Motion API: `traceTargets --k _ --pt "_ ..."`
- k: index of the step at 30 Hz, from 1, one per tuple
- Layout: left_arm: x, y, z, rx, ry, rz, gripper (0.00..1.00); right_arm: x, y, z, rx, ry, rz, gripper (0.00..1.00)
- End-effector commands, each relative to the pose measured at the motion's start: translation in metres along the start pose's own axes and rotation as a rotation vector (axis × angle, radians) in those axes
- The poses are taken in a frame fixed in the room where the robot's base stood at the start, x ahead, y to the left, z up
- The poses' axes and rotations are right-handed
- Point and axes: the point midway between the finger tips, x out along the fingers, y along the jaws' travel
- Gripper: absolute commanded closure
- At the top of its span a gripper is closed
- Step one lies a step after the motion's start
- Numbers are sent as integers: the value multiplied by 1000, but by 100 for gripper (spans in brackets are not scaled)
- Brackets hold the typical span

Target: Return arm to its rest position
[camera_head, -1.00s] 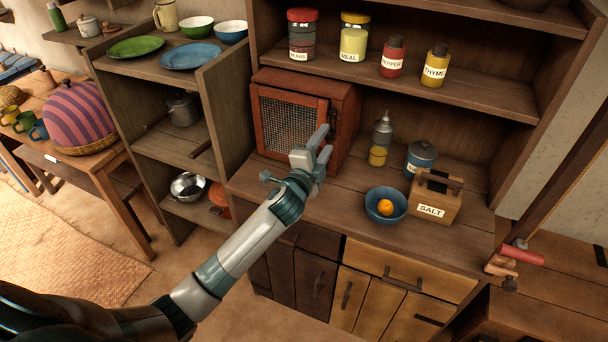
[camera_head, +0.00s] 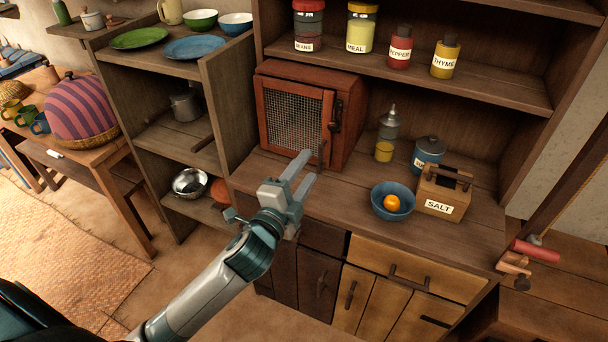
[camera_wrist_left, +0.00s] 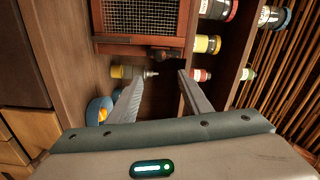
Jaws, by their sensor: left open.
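My left gripper (camera_head: 304,172) is open and empty in the head view. It is in front of the red mesh-door cabinet (camera_head: 296,122) on the hutch counter, apart from it as far as I can see. The cabinet door looks shut, with a dark latch (camera_head: 335,115) on its right side. In the left wrist view, the two fingers (camera_wrist_left: 158,85) are spread with nothing between them, and the cabinet's mesh (camera_wrist_left: 142,18) shows beyond them. My right gripper is not in view.
A blue bowl (camera_head: 383,207) with an orange (camera_head: 393,203), a salt box (camera_head: 444,193), a blue pot (camera_head: 428,156) and a glass bottle (camera_head: 387,137) stand on the counter (camera_head: 335,204). Labelled jars line the shelf above. A shelf with plates (camera_head: 194,48) is at left.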

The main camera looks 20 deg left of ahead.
Motion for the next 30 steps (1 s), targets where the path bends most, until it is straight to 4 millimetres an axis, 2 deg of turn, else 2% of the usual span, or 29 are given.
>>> traceTargets --k 16,20,23,26,29,30 --pt "-2 0 0 0 -1 1 55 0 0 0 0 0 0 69" --pt "-6 7 4 -26 -17 22 55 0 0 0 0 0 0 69" --pt "-15 23 11 -91 -52 71 55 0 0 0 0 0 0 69" --pt "-34 51 22 -200 -117 157 55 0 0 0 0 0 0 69" --pt "-63 89 35 -344 -214 270 55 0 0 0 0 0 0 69" --pt "-78 106 40 -406 -261 322 55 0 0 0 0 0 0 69"
